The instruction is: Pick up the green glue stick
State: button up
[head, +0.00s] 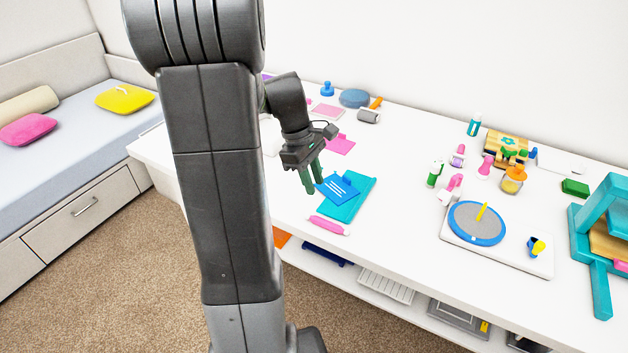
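A green and white upright stick (434,174), which looks like the green glue stick, stands on the white table right of the middle. My gripper (313,184) is over the table to the left of it, well apart from it. The gripper's two dark green fingers point down with a gap between them, and nothing shows between them. I cannot tell whether a fingertip touches the card.
Close to the stick are pink bottles (485,166), an orange-topped jar (512,180) and a round blue-rimmed turntable (476,222). A teal bottle (474,126) stands behind. A teal press (595,240) is at far right. The table between mat and stick is mostly clear.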

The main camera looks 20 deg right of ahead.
aim_at(430, 183)
jog(key=i+z, duration=0.2)
jog(key=z, duration=0.2)
jog(key=i+z, duration=0.25)
jog(key=z, duration=0.15)
jog(key=i+j+z, duration=0.1)
jog(key=z, duration=0.3)
jog(key=i, duration=0.1)
